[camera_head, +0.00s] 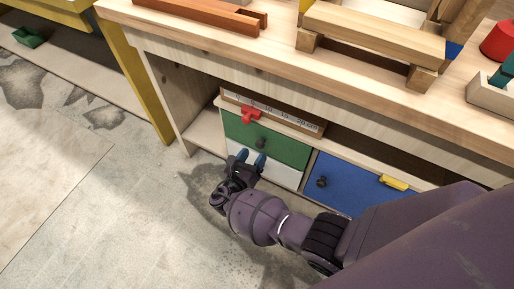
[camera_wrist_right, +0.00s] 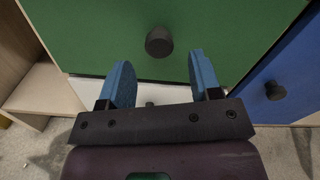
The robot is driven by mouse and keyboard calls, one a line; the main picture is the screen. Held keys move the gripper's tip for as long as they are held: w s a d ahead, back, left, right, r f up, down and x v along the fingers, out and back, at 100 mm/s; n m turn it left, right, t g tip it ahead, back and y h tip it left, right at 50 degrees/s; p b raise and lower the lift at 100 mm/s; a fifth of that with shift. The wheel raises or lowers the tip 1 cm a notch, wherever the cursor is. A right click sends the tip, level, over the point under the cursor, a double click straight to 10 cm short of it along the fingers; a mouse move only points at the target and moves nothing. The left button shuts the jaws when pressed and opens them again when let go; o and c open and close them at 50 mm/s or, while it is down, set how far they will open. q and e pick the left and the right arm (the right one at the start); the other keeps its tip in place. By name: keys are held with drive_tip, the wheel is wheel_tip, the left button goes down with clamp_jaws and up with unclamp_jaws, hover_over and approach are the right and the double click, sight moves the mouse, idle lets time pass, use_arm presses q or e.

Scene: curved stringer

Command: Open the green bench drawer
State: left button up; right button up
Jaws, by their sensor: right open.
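The green bench drawer (camera_head: 283,148) is shut under the wooden benchtop, above a white drawer. Its round dark knob (camera_head: 260,143) sticks out from the front; in the right wrist view the knob (camera_wrist_right: 159,41) is ahead of the fingers and between their lines. My right gripper (camera_head: 251,158) is open, its blue fingers in front of and just below the knob, with nothing between them. In the right wrist view my right gripper (camera_wrist_right: 161,78) shows its two fingers spread apart, and they do not appear to touch the knob. My left gripper is not in view.
A white drawer (camera_head: 284,173) lies below the green one, and a blue drawer (camera_head: 346,187) with its own knob is to the right. A red piece (camera_head: 251,113) and a ruler (camera_head: 287,119) lie above the green drawer. Open floor (camera_head: 120,215) lies to the left.

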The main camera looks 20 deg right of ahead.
sight(259, 147)
drive_tip(key=shift+x, duration=1.8)
drive_tip(key=shift+c, duration=0.2)
clamp_jaws()
